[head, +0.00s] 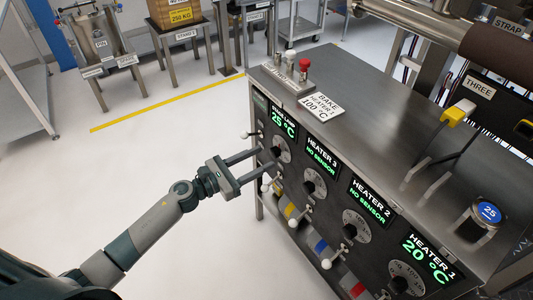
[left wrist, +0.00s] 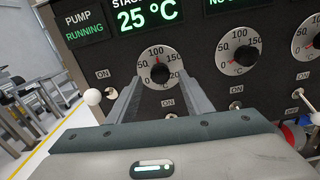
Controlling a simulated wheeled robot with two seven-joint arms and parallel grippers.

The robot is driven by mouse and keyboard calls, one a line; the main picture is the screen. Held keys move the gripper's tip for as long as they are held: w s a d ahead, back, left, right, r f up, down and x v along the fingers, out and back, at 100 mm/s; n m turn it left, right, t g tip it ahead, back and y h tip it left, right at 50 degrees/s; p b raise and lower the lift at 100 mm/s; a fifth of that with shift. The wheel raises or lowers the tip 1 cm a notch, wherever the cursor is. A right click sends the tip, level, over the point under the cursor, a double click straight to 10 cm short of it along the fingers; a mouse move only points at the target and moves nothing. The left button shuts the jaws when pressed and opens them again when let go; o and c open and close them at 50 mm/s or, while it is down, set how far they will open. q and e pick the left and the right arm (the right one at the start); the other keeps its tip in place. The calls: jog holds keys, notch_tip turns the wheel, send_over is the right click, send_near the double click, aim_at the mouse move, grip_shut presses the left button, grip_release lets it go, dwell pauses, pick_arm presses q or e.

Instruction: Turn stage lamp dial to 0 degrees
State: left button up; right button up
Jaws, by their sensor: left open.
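The stage lamp dial is a pale round scale with a black knob, below the "STAGE LAMP 25 °C" display (head: 283,122) at the left end of the control panel. It shows in the left wrist view (left wrist: 159,71), with 100 near the top and 0 at the lower left. A small red mark shows on the upper part of the knob; its exact reading is too small to tell. My left gripper (head: 267,160) is open, its two fingers pointing at the panel on either side of the dial. I cannot tell whether they touch the knob. My right gripper is not in view.
The Heater 3 dial (head: 315,183) sits close to the right, with more heater dials beyond. A white-knobbed toggle lever (left wrist: 92,97) stands just left of the fingers. A "BAKE HEATER 1 100 °C" sign (head: 321,107) lies on the bench top. The floor left of the panel is clear.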

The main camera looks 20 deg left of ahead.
aim_at(272, 153)
pick_arm(q)
jog(key=shift+x, duration=1.55)
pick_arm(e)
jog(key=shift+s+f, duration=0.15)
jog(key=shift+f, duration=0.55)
pick_arm(q)
jog(key=c, duration=1.1)
jog(key=shift+o, duration=0.2)
